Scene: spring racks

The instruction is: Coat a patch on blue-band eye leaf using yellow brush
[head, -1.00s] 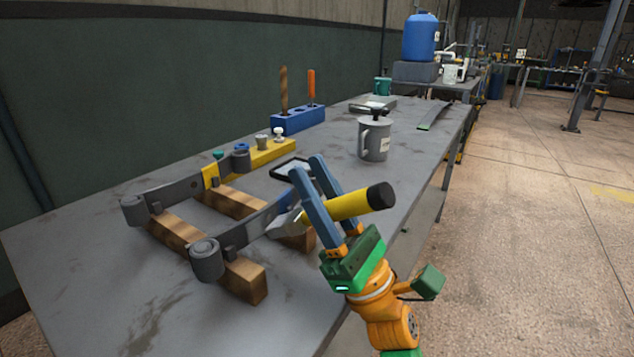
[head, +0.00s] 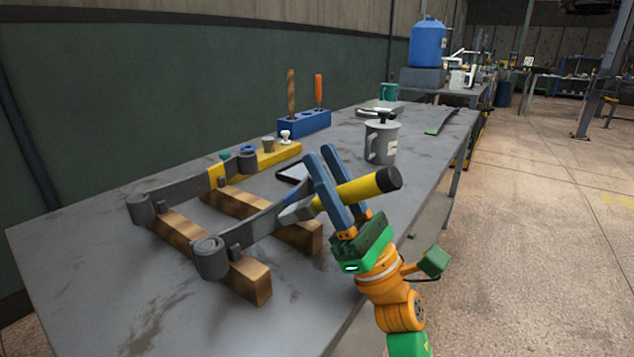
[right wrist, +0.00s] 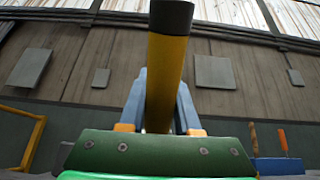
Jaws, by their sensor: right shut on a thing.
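My right gripper (head: 322,152) is shut on the yellow brush (head: 358,189), around its handle. The black handle end points right, and the grey head (head: 296,211) points left. The brush also shows in the right wrist view (right wrist: 166,75), rising between the blue fingers. The blue-band eye leaf (head: 258,226) is the nearer grey leaf, with a rolled eye at its left end. Its blue band (head: 292,197) is partly hidden behind the brush. The brush head overlaps the leaf's near side; I cannot tell whether they touch. My left gripper is out of view.
A yellow-band leaf (head: 180,188) lies behind on the same wooden blocks (head: 250,277). A yellow holder (head: 278,154), a blue holder (head: 305,124) with upright tools, and a grey mug (head: 382,143) stand farther back. The table's front left is clear.

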